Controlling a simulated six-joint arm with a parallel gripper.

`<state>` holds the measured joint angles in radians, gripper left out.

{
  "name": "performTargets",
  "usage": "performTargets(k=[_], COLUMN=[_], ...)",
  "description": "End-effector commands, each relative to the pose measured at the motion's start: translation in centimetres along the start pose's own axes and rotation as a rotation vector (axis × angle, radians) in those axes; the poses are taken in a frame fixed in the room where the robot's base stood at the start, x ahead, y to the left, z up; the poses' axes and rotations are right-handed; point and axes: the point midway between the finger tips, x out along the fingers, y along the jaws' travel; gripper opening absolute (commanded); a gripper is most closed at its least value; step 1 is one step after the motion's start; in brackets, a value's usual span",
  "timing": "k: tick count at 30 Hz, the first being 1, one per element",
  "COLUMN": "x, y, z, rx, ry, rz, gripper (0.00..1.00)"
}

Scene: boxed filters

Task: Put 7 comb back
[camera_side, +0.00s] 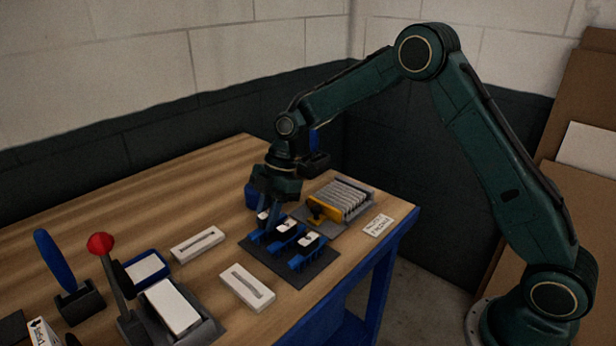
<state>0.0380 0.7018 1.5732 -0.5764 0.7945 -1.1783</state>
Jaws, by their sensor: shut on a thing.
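My gripper (270,205) points down over the left end of a dark base plate (316,271). It is shut on a small white-topped piece (263,215) at the leftmost blue holder, mostly hidden by the fingers. Whether the piece is seated or lifted cannot be told. Two similar white-topped pieces (285,227) (308,240) sit in the other blue holders. Behind to the right, a row of pale upright slats (347,196) stands in a grey tray, with a yellow-orange part (318,209) at its front left. I cannot make out a number 7.
A printed card (378,226) lies near the right table edge. Two white slotted blocks (198,244) (247,287) lie left and front. A red-knobbed lever (101,244) and a blue paddle (55,262) stand at front left. The back-left wooden tabletop (150,205) is clear.

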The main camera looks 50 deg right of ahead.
Motion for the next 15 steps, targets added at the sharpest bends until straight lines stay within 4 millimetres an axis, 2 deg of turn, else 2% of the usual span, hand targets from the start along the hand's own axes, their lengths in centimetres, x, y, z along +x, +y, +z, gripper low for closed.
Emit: performTargets(k=[1,4,15], x=[0.06,0.04,-0.12], y=[-0.01,0.00,0.00], z=[0.01,0.01,-0.05], rx=[0.000,0.000,0.000], ry=[0.000,0.000,0.000], rz=[0.000,0.000,0.000], gripper=[0.24,0.41,0.41])
